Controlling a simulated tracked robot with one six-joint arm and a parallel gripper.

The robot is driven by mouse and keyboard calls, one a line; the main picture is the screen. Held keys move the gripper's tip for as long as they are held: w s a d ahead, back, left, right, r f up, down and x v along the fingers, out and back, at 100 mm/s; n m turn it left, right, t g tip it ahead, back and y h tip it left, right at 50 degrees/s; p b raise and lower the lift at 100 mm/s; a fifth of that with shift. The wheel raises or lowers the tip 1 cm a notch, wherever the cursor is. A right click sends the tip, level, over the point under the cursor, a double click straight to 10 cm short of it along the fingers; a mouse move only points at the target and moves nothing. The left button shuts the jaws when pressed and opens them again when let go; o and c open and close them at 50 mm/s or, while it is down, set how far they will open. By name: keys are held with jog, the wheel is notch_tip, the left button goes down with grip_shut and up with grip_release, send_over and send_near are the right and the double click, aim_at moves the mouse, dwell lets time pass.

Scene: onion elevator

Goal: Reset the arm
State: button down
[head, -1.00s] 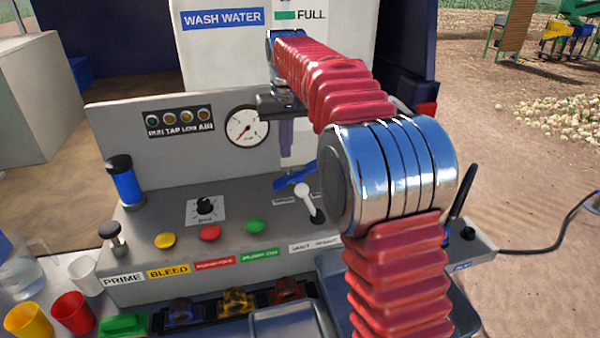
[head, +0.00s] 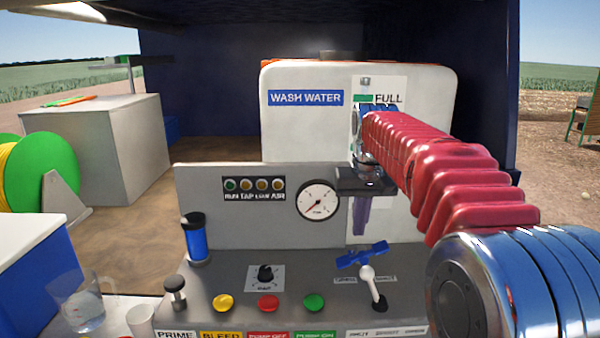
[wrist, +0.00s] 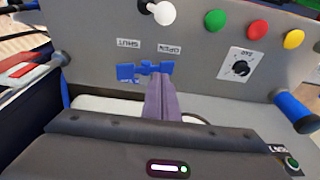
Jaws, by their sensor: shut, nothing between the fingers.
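My arm, with red ribbed sleeves and a chrome joint, reaches in from the right of the head view. My gripper (head: 361,216) hangs at its end, pointing down in front of the panel's upright back plate. Its purple fingers are together with nothing between them. In the wrist view the closed fingers (wrist: 160,98) point towards a blue tap handle (wrist: 143,70), which lies just beyond their tips; I cannot tell whether they touch. The blue handle (head: 361,254) also shows below the gripper in the head view.
The panel carries a white-knobbed lever (head: 371,285), yellow (head: 223,302), red (head: 268,302) and green (head: 314,302) buttons, a black dial (head: 265,273), a gauge (head: 318,200) and a blue cylinder (head: 195,240). A white wash water tank (head: 300,135) stands behind. A clear jug (head: 83,308) is at lower left.

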jog(key=shift+t, duration=0.5)
jog(key=s, duration=0.3)
jog(key=s+r, duration=0.1)
jog(key=s, duration=0.4)
jog(key=shift+s+d+r, duration=0.1)
jog(key=shift+s+r, duration=0.1)
jog(key=shift+s, duration=0.2)
jog(key=s+f+t, duration=0.1)
jog(key=s+f, duration=0.4)
jog(key=s, duration=0.6)
jog(key=s+f+t, duration=0.1)
jog(key=s+f, duration=0.4)
jog(key=s, duration=0.7)
jog(key=shift+f, duration=0.4)
